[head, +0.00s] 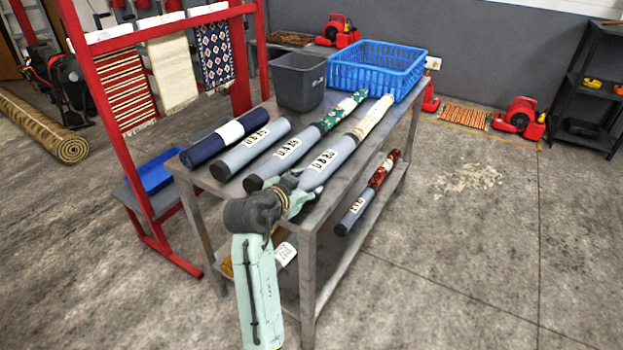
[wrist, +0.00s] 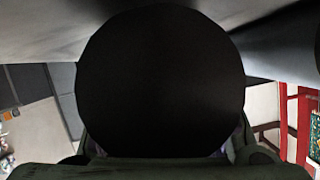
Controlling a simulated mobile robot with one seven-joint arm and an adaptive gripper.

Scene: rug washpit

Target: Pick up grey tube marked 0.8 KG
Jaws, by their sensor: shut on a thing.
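Several grey tubes lie side by side on a grey metal table (head: 308,222) in the head view. The rightmost grey tube (head: 340,149) has a cream wrap at its far end and a white label that seems to read 0.8, though the print is small. My gripper (head: 298,196) is shut on this tube at its near end. A black round end cap (wrist: 160,80) fills the middle of the wrist view and hides the fingers. I cannot tell whether the tube is clear of the tabletop.
A grey tube with a green patterned wrap (head: 288,150), another grey tube (head: 248,148) and a dark blue roll (head: 208,148) lie to the left. A dark bin (head: 298,82) and blue basket (head: 375,72) stand behind. A red rack (head: 110,130) is left.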

